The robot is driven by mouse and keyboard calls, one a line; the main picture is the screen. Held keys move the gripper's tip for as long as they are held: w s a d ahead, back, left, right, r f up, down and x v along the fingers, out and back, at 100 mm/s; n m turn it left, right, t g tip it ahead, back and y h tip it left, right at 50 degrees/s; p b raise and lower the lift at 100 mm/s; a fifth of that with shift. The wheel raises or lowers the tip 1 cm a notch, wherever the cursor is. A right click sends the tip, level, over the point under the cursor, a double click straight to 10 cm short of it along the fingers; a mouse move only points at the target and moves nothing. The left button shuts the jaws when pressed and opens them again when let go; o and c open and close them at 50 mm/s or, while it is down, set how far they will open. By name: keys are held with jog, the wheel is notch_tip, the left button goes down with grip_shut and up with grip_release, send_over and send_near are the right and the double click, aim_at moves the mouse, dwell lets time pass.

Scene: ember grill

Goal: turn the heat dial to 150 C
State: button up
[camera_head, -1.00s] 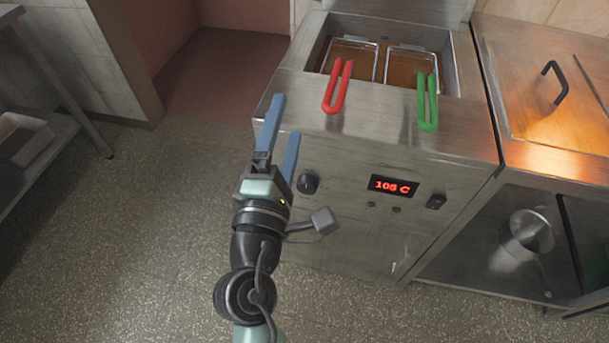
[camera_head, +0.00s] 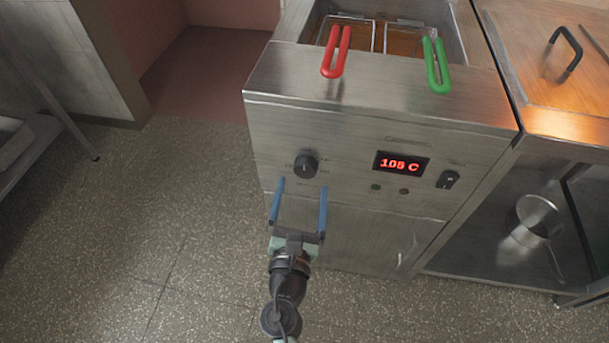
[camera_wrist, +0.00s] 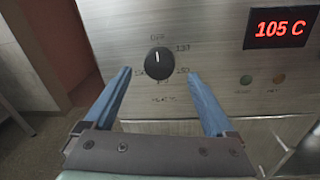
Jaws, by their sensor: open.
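The heat dial (camera_head: 305,165) is a round black knob on the fryer's front panel. My gripper (camera_head: 301,183) has two blue fingers, open and empty, just below the dial. In the wrist view my gripper's fingertips (camera_wrist: 159,73) lie to either side of the dial's lower half; contact cannot be told.
A black rocker switch (camera_head: 447,180) and two small lamps sit right of the dial. Baskets with a red handle (camera_head: 336,52) and a green handle (camera_head: 436,66) rest in the fryer above. A steel counter stands at right. The floor at left is clear.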

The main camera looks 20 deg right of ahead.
aim_at(305, 172)
jog(key=shift+x, duration=2.15)
jog(key=c, duration=1.4)
jog(key=shift+f+b, duration=0.1)
jog(key=shift+b, duration=0.2)
